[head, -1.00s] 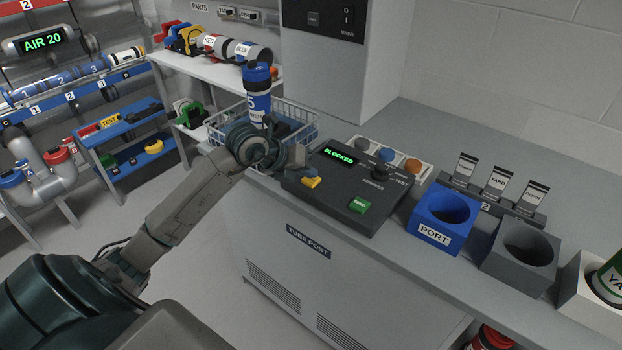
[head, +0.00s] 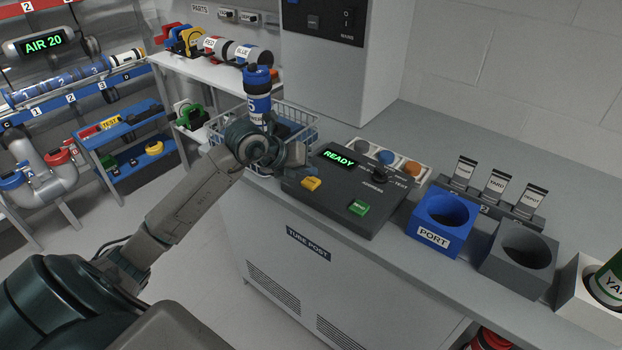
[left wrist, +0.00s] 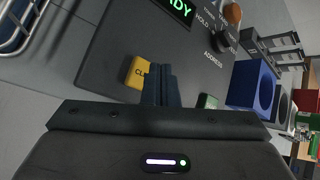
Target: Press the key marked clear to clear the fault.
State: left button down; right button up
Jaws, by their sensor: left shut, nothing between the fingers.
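The control panel (head: 330,205) is a dark box on the counter. Its green display (head: 339,157) reads READY. A green key (head: 358,207) is at the front right. My left gripper (left wrist: 160,85) is shut and empty, its fingertips beside the yellow key in that view. I cannot tell whether they touch it. In the head view my left wrist hangs at the panel's left edge. My right gripper is not in view.
A wire basket (head: 300,124) with a blue carrier (head: 258,88) stands behind my left wrist. A blue PORT holder (head: 440,222) and a grey holder (head: 519,256) stand right of the panel. A knob (head: 379,173) rises from the panel.

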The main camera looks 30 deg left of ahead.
aim_at(307, 183)
pick_arm(q)
jog(key=shift+r+p, duration=1.6)
jog(key=shift+r, duration=0.95)
jog(key=shift+f, duration=0.1)
